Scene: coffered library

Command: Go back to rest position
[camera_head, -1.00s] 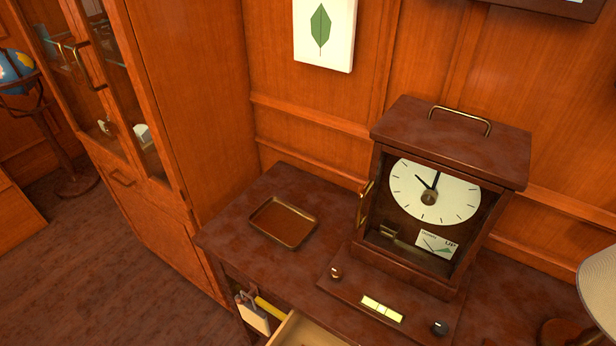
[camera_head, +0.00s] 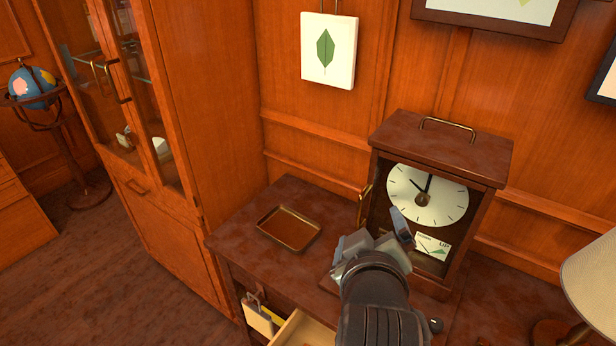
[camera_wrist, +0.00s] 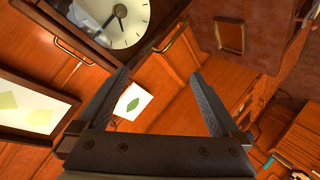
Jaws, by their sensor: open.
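My gripper (camera_head: 378,238) is in the head view, in front of the wooden mantel clock (camera_head: 440,140), above the desk's front part. Its two fingers also show in the wrist view (camera_wrist: 160,95), spread wide apart with nothing between them. The clock has a brass handle on top, a white dial and a small card with an arrow inside its open front. My gripper and arm hide the clock's lower left part and most of the panel at its base. The clock's dial shows upside down at the top of the wrist view (camera_wrist: 122,20).
A shallow brass-rimmed tray (camera_head: 262,236) lies on the desk (camera_head: 235,238), left of the clock. A drawer (camera_head: 300,330) is open at the desk's front. A lamp (camera_head: 590,275) stands at right. A glazed cabinet (camera_head: 190,120) stands left. The floor at lower left is clear.

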